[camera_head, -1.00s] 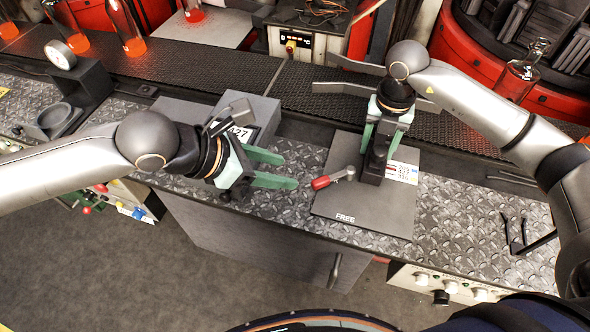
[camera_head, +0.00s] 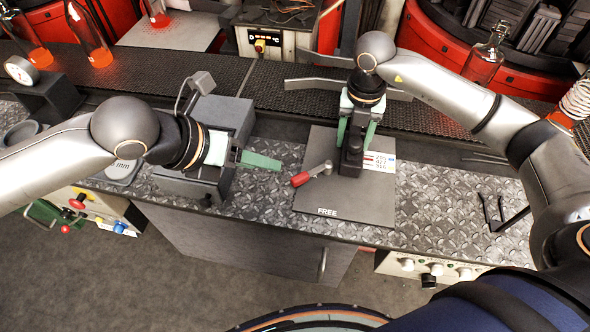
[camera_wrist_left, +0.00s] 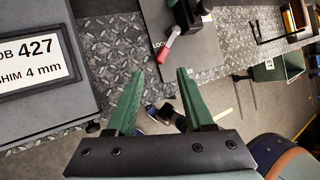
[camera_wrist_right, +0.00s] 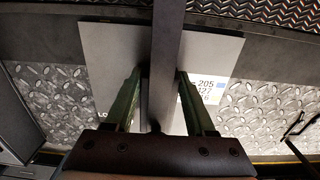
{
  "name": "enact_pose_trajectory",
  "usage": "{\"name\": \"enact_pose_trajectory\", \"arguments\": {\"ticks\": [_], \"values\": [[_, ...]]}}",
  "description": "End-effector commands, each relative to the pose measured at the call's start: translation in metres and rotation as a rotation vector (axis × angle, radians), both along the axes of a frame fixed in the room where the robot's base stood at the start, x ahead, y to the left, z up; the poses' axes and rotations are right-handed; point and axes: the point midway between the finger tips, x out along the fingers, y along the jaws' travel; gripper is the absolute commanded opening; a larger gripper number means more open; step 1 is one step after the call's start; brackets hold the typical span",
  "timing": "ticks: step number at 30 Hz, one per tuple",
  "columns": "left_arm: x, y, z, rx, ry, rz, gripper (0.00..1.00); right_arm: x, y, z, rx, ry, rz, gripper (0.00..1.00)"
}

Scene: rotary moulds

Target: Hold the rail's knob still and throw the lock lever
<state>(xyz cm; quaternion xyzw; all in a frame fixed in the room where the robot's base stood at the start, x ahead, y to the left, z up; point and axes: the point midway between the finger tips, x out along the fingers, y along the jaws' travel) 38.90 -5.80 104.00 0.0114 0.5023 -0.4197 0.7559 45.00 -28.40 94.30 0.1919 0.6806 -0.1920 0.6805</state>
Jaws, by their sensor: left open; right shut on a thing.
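The lock lever has a red handle (camera_head: 300,180) and a silver arm. It lies on a grey plate (camera_head: 345,202), its handle pointing left, near the word FREE. The red handle shows in the left wrist view (camera_wrist_left: 170,43), near a partly visible LOCK mark. My left gripper (camera_head: 272,161) is open and empty, just left of and behind the handle, apart from it. My right gripper (camera_head: 355,142) points down at the dark block (camera_head: 350,162) on the plate, shut on the rail's knob, which is mostly hidden. A grey bar (camera_wrist_right: 167,45) runs between its fingers in the right wrist view.
A grey box (camera_head: 222,113), its label reading 427 in the left wrist view, stands behind my left gripper. A number card (camera_head: 380,163) lies at the plate's right. A black forked holder (camera_head: 495,212) stands farther right. Treadplate bench (camera_head: 425,205) is bare between them.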

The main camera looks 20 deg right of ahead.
Motion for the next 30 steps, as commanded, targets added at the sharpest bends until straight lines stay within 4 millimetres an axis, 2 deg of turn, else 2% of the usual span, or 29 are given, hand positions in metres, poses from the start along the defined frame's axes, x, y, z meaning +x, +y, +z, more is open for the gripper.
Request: {"name": "enact_pose_trajectory", "arguments": {"ticks": [15, 30], "values": [[0.006, -0.016, 0.009, -0.024, 0.588, 0.800, 0.53, 0.000, 0.000, 0.001, 0.000, -0.002, -0.001, 0.00], [0.003, -0.028, 0.021, -0.083, 1.064, 1.636, 0.53, 0.000, 0.000, 0.001, 0.000, -0.001, -0.001, 0.00]]}}
